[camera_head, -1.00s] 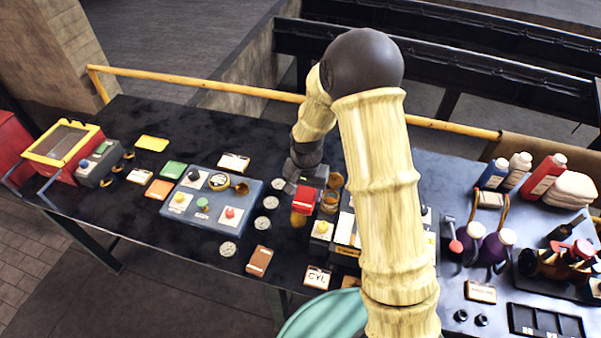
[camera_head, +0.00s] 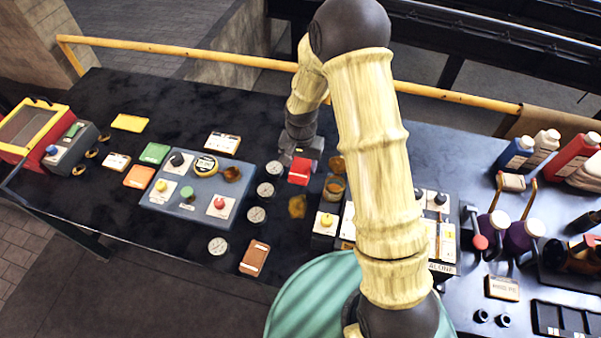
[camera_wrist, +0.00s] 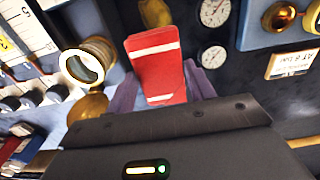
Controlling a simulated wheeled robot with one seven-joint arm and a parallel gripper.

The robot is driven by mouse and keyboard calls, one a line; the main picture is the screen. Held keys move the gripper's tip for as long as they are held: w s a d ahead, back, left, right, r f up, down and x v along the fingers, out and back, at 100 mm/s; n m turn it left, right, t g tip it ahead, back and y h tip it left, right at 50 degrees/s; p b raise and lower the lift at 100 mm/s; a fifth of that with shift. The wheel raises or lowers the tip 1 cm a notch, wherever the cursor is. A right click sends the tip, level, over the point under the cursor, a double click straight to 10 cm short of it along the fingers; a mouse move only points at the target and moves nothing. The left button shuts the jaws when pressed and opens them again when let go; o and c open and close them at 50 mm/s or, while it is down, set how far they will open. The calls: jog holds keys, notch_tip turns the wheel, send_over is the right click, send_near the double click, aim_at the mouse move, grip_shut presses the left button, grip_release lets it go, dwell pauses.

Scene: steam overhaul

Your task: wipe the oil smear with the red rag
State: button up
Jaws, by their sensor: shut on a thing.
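My gripper (camera_head: 301,160) is shut on the red rag (camera_head: 299,171), low over the dark tabletop. In the wrist view the rag (camera_wrist: 158,65) sticks out between the two fingers, flat with pale bands; I cannot tell if it touches the table. An amber-brown oil smear (camera_head: 297,206) lies just in front of the rag, apart from it, and shows at the top of the wrist view (camera_wrist: 155,12). A second amber-brown patch (camera_head: 337,163) lies to the right of the rag, partly hidden by my arm; I cannot tell if it is also oil.
A brass-rimmed jar (camera_head: 333,188) stands close right of the rag. Several round gauges (camera_head: 265,190) lie close left, beside a blue-grey control box (camera_head: 190,190). A yellow-knobbed box (camera_head: 326,225) stands in front.

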notch_tip(320, 180, down, 6)
jog(key=b, duration=0.3)
jog(key=shift+w+f, duration=0.15)
jog(key=shift+w, duration=0.3)
jog(key=shift+f, duration=0.15)
